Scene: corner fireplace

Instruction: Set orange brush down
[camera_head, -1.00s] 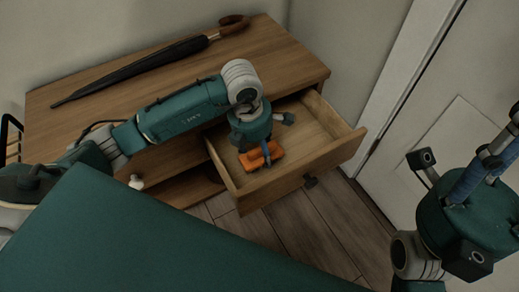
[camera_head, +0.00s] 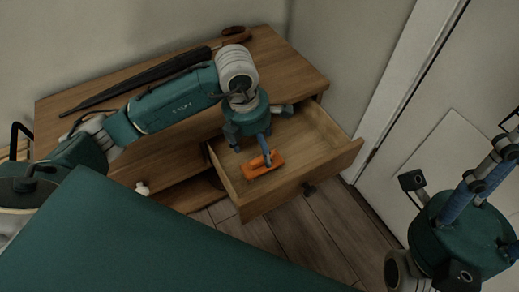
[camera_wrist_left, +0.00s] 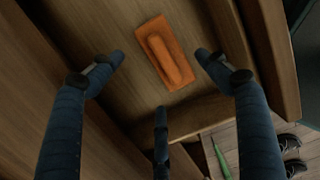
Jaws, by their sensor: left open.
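The orange brush (camera_head: 264,168) lies on the floor of the open wooden drawer (camera_head: 316,172), near its front left part. In the left wrist view the brush (camera_wrist_left: 167,52) shows as a flat orange plate with a raised orange grip along it. My left gripper (camera_head: 256,146) is over the drawer, just above the brush. In the left wrist view my left gripper (camera_wrist_left: 160,78) has its blue fingers spread wide, with the brush beyond and between them. Nothing is held in it. My right gripper (camera_head: 486,172) is at the right edge, and its fingers are partly cut off.
The drawer belongs to a wooden cabinet (camera_head: 300,72). A black umbrella (camera_head: 150,77) with a brown curved handle lies on top. A white door (camera_head: 450,130) stands to the right. In the left wrist view a green object (camera_wrist_left: 220,158) and dark shoes (camera_wrist_left: 288,142) are on the floor.

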